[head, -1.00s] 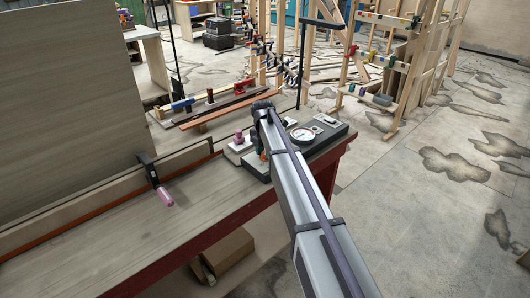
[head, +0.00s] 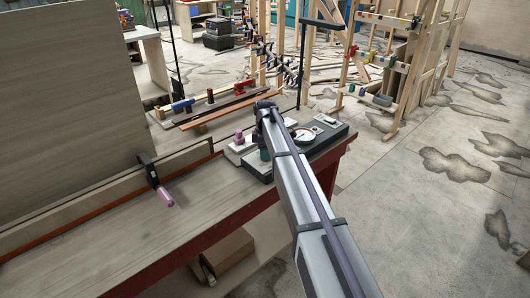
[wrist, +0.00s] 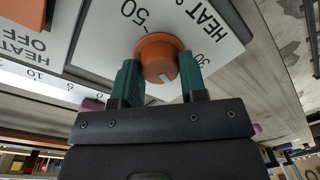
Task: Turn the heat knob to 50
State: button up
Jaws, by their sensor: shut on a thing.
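In the wrist view, an orange round heat knob (wrist: 157,54) sits on a white panel (wrist: 105,35) printed with "50", "30" and part of the word "HEAT". A pale mark on the knob's face lies on the side toward my gripper's palm, away from the "50". My gripper (wrist: 159,74) has its green fingers on both sides of the knob, shut on it. In the head view the control box (head: 330,133) stands at the far end of the bench; my arm hides the knob there.
A second orange part (wrist: 25,12) lies beside a "HEAT OFF" label. A round gauge (head: 304,136) is on the control box, right of my arm.

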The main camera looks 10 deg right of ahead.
jog(key=m, duration=0.5)
jog(key=shift+d+m, duration=0.1)
jog(key=shift+m, duration=0.2)
jog(key=m, duration=0.9)
jog(key=shift+d+t+y, duration=0.1)
jog(key=shift+t+y, duration=0.2)
jog(key=m, duration=0.4)
jog(key=shift+m, duration=0.3)
jog(key=m, duration=0.4)
jog(key=shift+s+d+t, duration=0.1)
jog(key=shift+t, duration=0.2)
jog(key=m, duration=0.5)
jog(key=shift+s, duration=0.1)
jog(key=m, duration=0.4)
jog(key=shift+m+h, duration=0.3)
jog(key=shift+h, duration=0.1)
jog(key=m, duration=0.4)
jog(key=shift+s+m, duration=0.1)
jog(key=shift+m, duration=0.2)
